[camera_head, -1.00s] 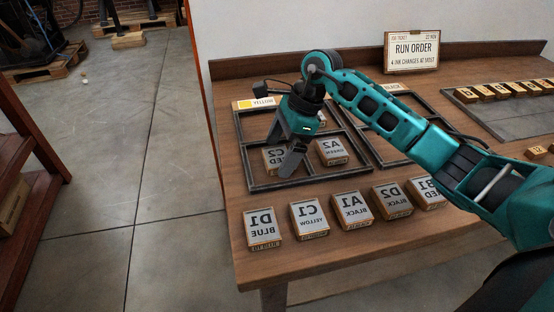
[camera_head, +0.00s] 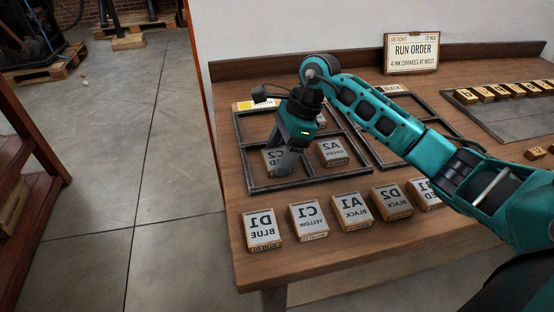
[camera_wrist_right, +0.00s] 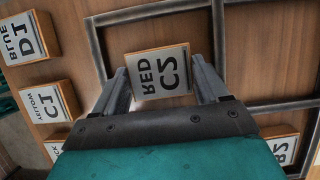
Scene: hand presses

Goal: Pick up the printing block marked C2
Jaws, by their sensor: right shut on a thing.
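The printing block marked C2 (camera_head: 270,160) is in the near left compartment of a dark metal frame (camera_head: 262,188), partly hidden behind my gripper. In the right wrist view the C2 block (camera_wrist_right: 160,72) shows its mirrored "C2" and "RED" face between the two fingers. My right gripper (camera_head: 284,170) points down at the block, and its fingers (camera_wrist_right: 160,85) are shut on it from both sides. I cannot tell whether the block is lifted off the table. My left gripper is not in view.
Block A2 (camera_head: 331,152) sits close by in the right compartment. Blocks D1 (camera_head: 262,230), C1 (camera_head: 309,220), A1 (camera_head: 351,210) and D2 (camera_head: 392,201) stand in a row along the front edge, with another partly behind my arm. A run order sign (camera_head: 411,53) stands at the back.

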